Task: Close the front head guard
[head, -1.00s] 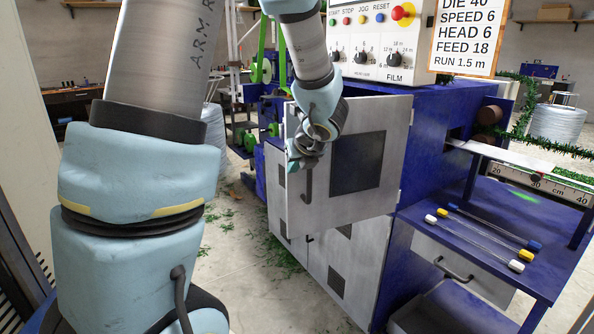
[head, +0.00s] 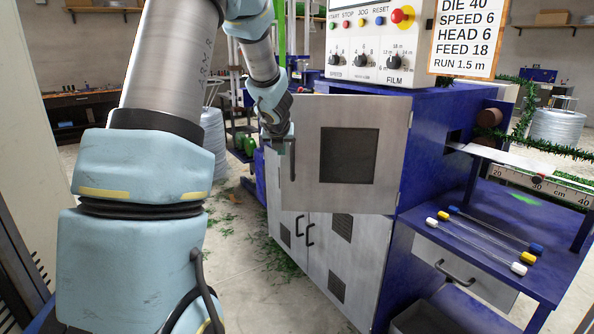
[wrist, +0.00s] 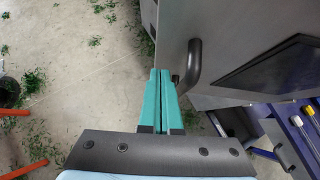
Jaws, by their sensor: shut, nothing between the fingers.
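The front head guard (head: 305,180) is a grey metal door with a dark mesh window, on the upper front of the blue machine. Its right side meets the machine, and its free left edge appears to stand somewhat out from the front. A dark bar handle (head: 292,160) is near that left edge; it also shows in the wrist view (wrist: 193,62). My gripper (wrist: 160,72) has its teal fingers shut and empty, beside the handle at the guard's free edge. I cannot tell whether they touch the guard. In the head view my gripper (head: 280,140) partly hides that edge.
Grey lower cabinet doors (head: 318,262) with dark handles are below the guard. A control panel (head: 365,45) with a red button is above. A blue side table (head: 470,215) with capped rods stands at right. Floor at left is open, with green scraps.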

